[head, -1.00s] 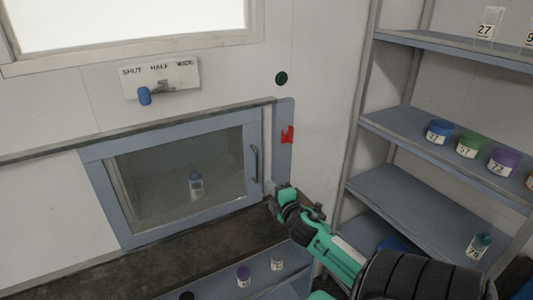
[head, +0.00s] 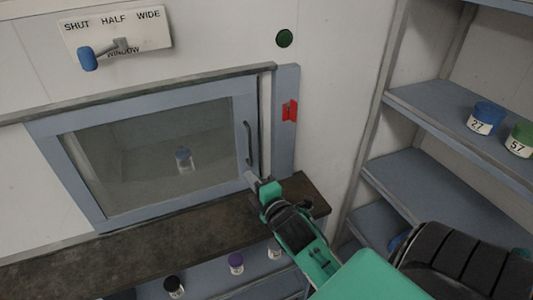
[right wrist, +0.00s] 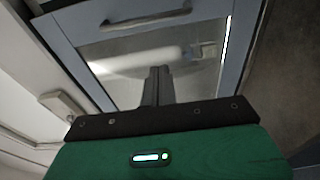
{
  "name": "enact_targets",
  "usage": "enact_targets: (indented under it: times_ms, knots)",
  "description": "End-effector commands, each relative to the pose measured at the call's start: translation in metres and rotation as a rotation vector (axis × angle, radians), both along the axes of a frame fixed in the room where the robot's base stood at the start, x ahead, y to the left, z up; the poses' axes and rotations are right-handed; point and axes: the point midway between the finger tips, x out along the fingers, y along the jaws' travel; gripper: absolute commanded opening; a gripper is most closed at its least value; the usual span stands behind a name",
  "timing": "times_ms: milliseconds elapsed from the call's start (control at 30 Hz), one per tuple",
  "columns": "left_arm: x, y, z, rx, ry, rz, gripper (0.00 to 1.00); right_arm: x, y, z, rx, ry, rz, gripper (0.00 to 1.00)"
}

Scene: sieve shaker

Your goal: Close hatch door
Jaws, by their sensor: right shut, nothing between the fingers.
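The hatch door (head: 150,98) is a blue-grey frame around a clear pane, set in the white wall. Its upright bar handle (head: 247,143) is near the right edge. A narrow dark gap shows between that edge and the blue-grey post (head: 285,150); I cannot tell whether the door sits flush. My right gripper (head: 252,180) is shut and empty, with its fingertips at the door's lower right corner, below the handle. Contact is unclear. In the right wrist view the shut fingers (right wrist: 158,75) point at the pane, and the handle (right wrist: 145,18) lies beyond. My left gripper is out of view.
A red latch piece (head: 289,110) is on the post. A dark ledge (head: 130,245) runs below the door. A shelf rack (head: 440,115) with jars stands right. A blue-knobbed lever (head: 88,58) is above left.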

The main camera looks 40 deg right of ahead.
Motion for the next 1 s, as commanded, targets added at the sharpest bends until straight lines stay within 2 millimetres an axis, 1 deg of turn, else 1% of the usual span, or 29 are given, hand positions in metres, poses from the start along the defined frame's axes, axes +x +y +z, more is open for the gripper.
enact_targets:
  times_ms: [33,133,200,300,367,433,633,700,800,1000]
  knots:
    - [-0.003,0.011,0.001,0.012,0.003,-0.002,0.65,0.003,0.001,0.002,0.001,-0.001,0.002,0.0]
    - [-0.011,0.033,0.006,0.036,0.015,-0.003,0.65,0.012,-0.001,0.003,-0.001,-0.001,0.001,0.0]
    - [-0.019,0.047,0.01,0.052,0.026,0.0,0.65,0.022,-0.002,0.004,-0.001,0.0,0.001,0.0]
    - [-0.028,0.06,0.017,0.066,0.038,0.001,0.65,0.041,-0.005,0.004,0.001,0.0,0.0,0.0]
    - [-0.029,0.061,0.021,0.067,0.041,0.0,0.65,0.052,-0.007,0.005,0.0,0.0,0.0,0.0]
    - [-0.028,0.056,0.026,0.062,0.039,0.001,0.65,0.066,-0.009,0.005,0.001,0.0,0.0,0.0]
    - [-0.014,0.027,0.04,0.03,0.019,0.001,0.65,0.102,-0.014,0.004,0.0,0.001,0.0,0.0]
    - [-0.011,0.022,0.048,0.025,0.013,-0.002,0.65,0.091,-0.027,0.004,-0.004,0.005,-0.001,0.0]
    - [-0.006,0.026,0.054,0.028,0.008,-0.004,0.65,0.085,-0.038,0.003,-0.003,0.002,0.0,0.0]
    - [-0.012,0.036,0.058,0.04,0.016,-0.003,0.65,0.08,-0.048,0.0,-0.002,0.001,0.0,0.0]
